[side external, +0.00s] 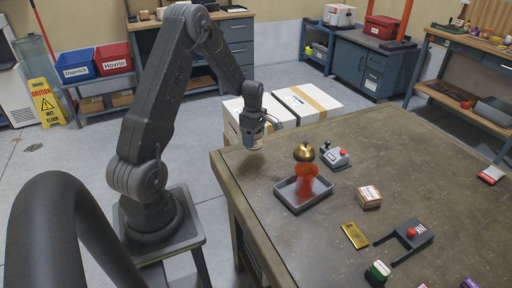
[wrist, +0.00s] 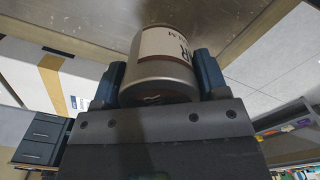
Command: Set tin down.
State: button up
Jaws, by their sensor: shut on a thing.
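The tin (wrist: 166,62) is a silver can with a white label and dark lettering. My gripper (wrist: 163,78) is shut on it, with a blue finger on each side. In the side external view the tin (side external: 254,141) hangs below my gripper (side external: 252,128), near the back left edge of the worktable (side external: 262,205). A gap below the tin cannot be told clearly.
A grey tray (side external: 288,196) with a translucent red shape stands right of the tin. White boxes (side external: 305,102) stand behind the table. The table's front left is bare.

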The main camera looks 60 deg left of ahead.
aim_at(256, 146)
jog(key=shift+w+d+f, duration=0.2)
jog(key=shift+w+f, duration=0.15)
jog(key=shift+w, duration=0.05)
jog(key=shift+f, duration=1.85)
jog(key=shift+f, duration=0.15)
jog(key=o, duration=1)
jog(key=shift+c, duration=0.2)
